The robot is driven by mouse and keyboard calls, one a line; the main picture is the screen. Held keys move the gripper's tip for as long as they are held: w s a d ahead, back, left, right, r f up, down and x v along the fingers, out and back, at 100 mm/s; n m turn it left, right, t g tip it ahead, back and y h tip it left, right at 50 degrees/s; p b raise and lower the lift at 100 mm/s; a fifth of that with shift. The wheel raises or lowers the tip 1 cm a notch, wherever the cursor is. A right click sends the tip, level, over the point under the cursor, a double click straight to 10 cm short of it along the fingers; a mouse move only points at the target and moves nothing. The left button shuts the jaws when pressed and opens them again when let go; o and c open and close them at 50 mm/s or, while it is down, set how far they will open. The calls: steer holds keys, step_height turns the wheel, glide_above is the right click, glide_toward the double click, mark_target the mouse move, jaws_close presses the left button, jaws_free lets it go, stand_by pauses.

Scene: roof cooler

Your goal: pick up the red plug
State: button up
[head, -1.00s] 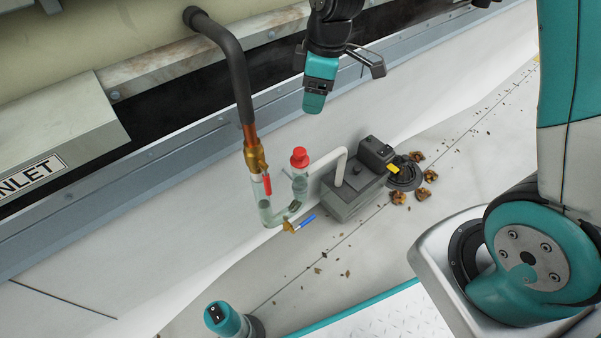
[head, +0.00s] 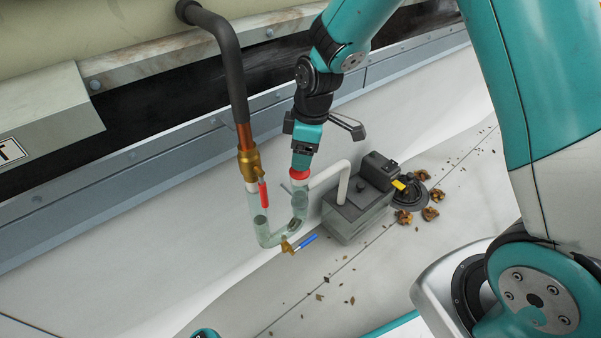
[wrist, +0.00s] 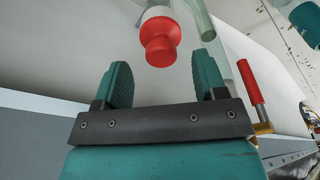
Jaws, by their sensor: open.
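The red plug (head: 299,175) sits at the top of the right-hand clear upright of a U-shaped trap (head: 265,236). In the wrist view the plug (wrist: 161,40) has a wide red collar and a narrower red knob pointing toward my gripper. My gripper (head: 302,163) is just above the plug in the head view and hides part of its top. In the wrist view my gripper (wrist: 163,62) is open, with one teal finger to each side of the knob's end. I see no contact between fingers and plug.
A red-handled valve (head: 263,194) is on the left upright, and a blue-handled valve (head: 305,243) is low on the trap. A white pipe (head: 330,172) leads to a grey pump box (head: 357,208) close on the right. Dry leaves (head: 416,215) lie beyond it.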

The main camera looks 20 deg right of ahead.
mark_target(296, 175)
steer(key=f, duration=0.1)
steer(key=f+b, duration=0.2)
steer(key=f, duration=0.1)
steer(key=shift+w+a, duration=0.1)
steer(key=shift+a, duration=0.25)
steer(key=shift+r, duration=0.15)
steer(key=c, duration=1)
